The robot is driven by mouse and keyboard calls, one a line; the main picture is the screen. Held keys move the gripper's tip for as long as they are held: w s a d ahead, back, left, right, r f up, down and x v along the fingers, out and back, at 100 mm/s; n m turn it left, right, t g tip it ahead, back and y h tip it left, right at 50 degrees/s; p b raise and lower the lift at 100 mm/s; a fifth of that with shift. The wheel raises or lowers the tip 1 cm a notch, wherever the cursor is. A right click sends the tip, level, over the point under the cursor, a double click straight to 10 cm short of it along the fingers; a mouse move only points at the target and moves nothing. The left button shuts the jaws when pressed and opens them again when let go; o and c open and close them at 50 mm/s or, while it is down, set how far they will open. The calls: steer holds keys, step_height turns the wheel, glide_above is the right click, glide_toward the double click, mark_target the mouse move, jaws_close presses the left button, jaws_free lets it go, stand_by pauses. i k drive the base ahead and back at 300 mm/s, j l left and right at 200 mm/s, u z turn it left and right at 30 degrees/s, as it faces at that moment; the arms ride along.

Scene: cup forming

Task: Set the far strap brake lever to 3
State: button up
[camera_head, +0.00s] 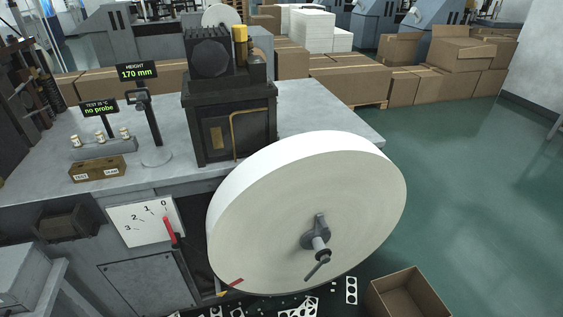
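A white scale plate (140,222) on the front of the grey bench reads 3, 2, 1, 0 from left to right. A lever with a red end (169,230) stands at its right edge, its tip just under the 0. Another red piece (233,283) shows at the lower left edge of the big white roll (270,215); most of it is hidden, and I cannot tell if it is a second lever. My gripper is not in view.
The roll, with a dark hub and crank handle (317,268), stands close to the right of the lever. A dark machine (230,125) and small gauges sit on the bench (310,105). An open cardboard box (408,295) is at the lower right. Green floor is clear at right.

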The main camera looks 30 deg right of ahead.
mark_target(171, 229)
steer(key=i+j+u, duration=0.55)
steer(key=i, duration=0.25)
